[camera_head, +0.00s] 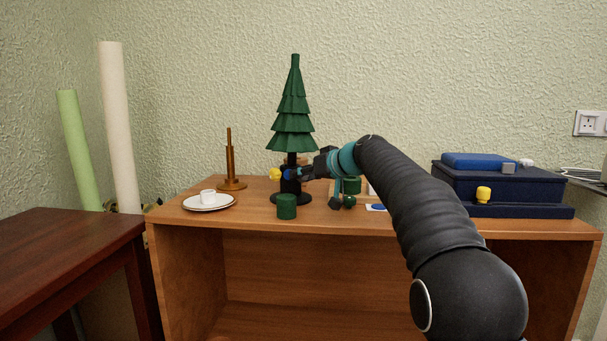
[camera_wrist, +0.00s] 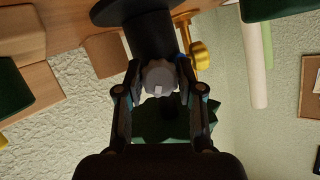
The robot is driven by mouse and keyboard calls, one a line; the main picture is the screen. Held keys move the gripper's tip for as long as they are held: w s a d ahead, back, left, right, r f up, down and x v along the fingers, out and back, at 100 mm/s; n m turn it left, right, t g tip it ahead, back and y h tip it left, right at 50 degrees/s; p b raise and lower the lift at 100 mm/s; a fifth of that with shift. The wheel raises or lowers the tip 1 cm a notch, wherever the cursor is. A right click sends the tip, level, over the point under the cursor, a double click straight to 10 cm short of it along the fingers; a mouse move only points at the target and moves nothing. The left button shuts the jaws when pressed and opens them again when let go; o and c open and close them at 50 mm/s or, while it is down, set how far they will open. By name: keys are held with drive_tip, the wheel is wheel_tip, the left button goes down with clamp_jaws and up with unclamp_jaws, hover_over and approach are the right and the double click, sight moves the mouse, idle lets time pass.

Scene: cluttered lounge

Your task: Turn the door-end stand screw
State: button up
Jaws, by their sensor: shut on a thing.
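A dark green toy tree (camera_head: 293,110) stands upright in a black stand (camera_head: 291,186) on the wooden cabinet top. A yellow screw (camera_head: 275,174) sticks out of the stand's left side; it also shows in the wrist view (camera_wrist: 200,54). My gripper (camera_head: 301,174) reaches the stand from the right. In the wrist view my gripper's fingers (camera_wrist: 158,88) are shut on a grey round-headed screw (camera_wrist: 159,76) in front of the black stand (camera_wrist: 150,30). The fingers hide its sides. I cannot tell which end the door is at.
A green cylinder (camera_head: 287,207) stands just in front of the tree. A saucer (camera_head: 209,203) with a white cup and a brown peg stand (camera_head: 230,165) are to the left. A dark blue box (camera_head: 498,187) is at the right. More small green things stand behind my wrist.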

drive_tip(key=shift+m+y, duration=0.3)
drive_tip(key=shift+m, duration=0.1)
drive_tip(key=o, duration=1.2)
drive_tip(key=shift+c, duration=0.2)
drive_tip(key=v, duration=1.2)
drive_tip(key=shift+w+r, duration=0.1)
drive_tip(key=shift+r, duration=0.05)
